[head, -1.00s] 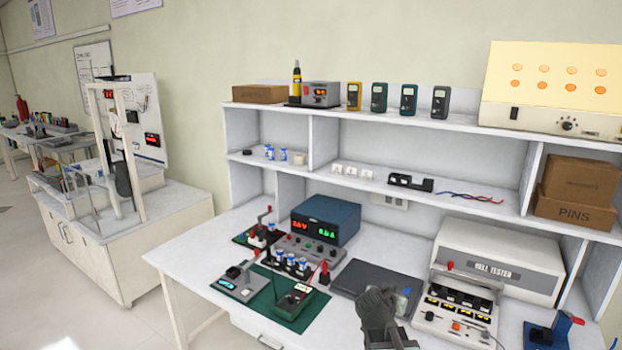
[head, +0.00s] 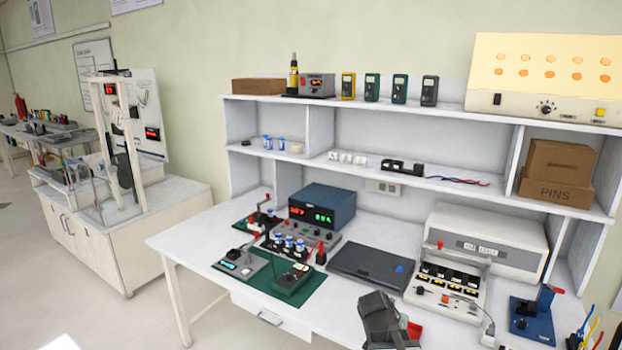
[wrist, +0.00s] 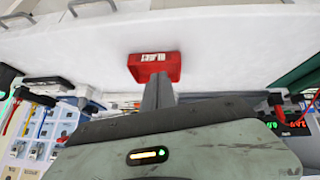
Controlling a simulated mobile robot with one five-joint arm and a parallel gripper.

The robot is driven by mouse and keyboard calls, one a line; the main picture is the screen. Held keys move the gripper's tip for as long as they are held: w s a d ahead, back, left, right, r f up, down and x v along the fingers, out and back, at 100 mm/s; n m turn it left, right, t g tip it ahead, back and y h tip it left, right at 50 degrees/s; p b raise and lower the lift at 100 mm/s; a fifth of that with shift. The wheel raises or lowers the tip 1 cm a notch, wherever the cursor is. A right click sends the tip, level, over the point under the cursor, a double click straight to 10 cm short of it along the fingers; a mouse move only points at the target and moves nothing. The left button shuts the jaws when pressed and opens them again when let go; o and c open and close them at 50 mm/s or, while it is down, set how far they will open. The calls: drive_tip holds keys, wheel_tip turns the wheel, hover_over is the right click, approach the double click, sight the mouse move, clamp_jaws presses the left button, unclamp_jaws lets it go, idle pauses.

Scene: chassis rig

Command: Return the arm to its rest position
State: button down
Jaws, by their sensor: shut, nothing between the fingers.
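My gripper (head: 390,322) shows in the head view as a dark grey shape at the bottom, over the front part of the white bench (head: 200,240). Its fingers are shut with nothing held. In the wrist view its grey body fills the bottom, and the narrow shut fingers (wrist: 158,92) point at a small red bin (wrist: 155,66) with a white label. In the head view a bit of the red bin (head: 413,331) shows just right of my gripper, mostly hidden behind it. I cannot tell how far apart they are.
A flat black case (head: 370,268) lies behind my gripper. A white tester (head: 440,297) and a blue fixture (head: 533,320) stand to the right. A green mat (head: 305,292) with devices lies left. Shelves (head: 430,184) rise at the back.

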drive_tip(key=s+a+f+n+g+y+b, duration=0.4)
drive_tip(key=s+a+f+n+g+b, duration=0.15)
drive_tip(key=s+f, duration=0.6)
wheel_tip(320, 180, up, 13)
drive_tip(key=a+p, duration=0.1)
drive_tip(key=p, duration=1.1)
drive_tip(key=shift+s+m+y, duration=0.3)
drive_tip(key=shift+s+m, duration=0.05)
drive_tip(key=shift+s, duration=0.1)
drive_tip(key=shift+a+f, duration=0.15)
